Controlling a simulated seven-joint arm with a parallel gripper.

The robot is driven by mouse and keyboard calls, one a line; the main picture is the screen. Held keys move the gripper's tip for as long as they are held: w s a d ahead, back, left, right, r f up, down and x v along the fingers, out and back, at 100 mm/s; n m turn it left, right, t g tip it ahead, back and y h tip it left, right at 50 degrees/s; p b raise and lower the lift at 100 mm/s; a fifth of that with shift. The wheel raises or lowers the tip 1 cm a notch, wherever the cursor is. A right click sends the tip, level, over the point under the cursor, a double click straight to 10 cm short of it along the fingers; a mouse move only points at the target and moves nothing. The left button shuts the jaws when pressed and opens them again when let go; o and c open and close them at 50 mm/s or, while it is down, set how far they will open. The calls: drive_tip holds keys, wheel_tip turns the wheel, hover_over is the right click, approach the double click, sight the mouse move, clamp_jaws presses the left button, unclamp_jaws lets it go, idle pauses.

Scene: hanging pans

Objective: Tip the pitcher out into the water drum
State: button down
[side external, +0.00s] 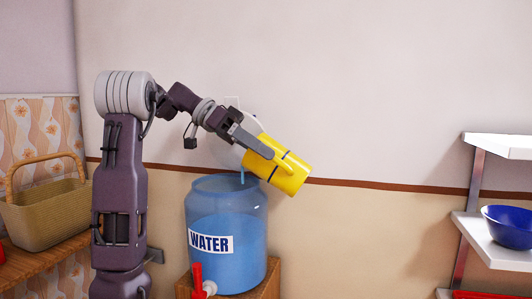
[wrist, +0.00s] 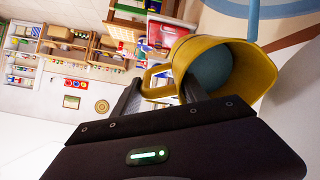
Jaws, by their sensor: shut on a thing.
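The yellow pitcher (side external: 279,167) is tilted above the right side of the blue water drum (side external: 228,240), its mouth toward the upper left. A thin stream of water (side external: 242,178) falls from its lip into the drum's open top. My gripper (side external: 262,150) is shut on the pitcher and holds it in the air. In the wrist view the pitcher (wrist: 262,72) shows its open mouth, with blue water (wrist: 208,70) inside and the handle at its left. Part of the drum's rim (wrist: 262,8) shows at the top there.
The drum stands on a wooden stand (side external: 268,282) and has a red tap (side external: 198,278) at its lower front. A wicker basket (side external: 45,212) sits on a wooden shelf at left. White shelves (side external: 500,145) with a blue bowl (side external: 508,222) stand at right.

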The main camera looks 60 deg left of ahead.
drive_tip(key=shift+s+a+r+t+h, duration=0.1)
drive_tip(key=shift+s+a+t+h, duration=0.35)
drive_tip(key=shift+t+h, duration=0.4)
drive_tip(key=shift+s+a+r+t+h, duration=0.1)
drive_tip(key=shift+s+a+t+h, duration=0.3)
drive_tip(key=shift+t+h, duration=0.4)
drive_tip(key=shift+a, duration=0.1)
idle(2.2)
drive_tip(key=shift+w+d+r+g+y, duration=0.15)
drive_tip(key=shift+w+d+g+y, duration=0.3)
drive_tip(key=shift+g+y, duration=0.8)
drive_tip(key=shift+w+d+r+g+y, duration=0.15)
drive_tip(key=shift+w+d+g+y, duration=0.3)
drive_tip(key=shift+g+y, duration=0.8)
drive_tip(key=shift+w+d+r+g+y, duration=0.15)
drive_tip(key=shift+w+d+g+y, duration=0.3)
drive_tip(key=shift+g+y, duration=0.75)
drive_tip(key=shift+f, duration=0.1)
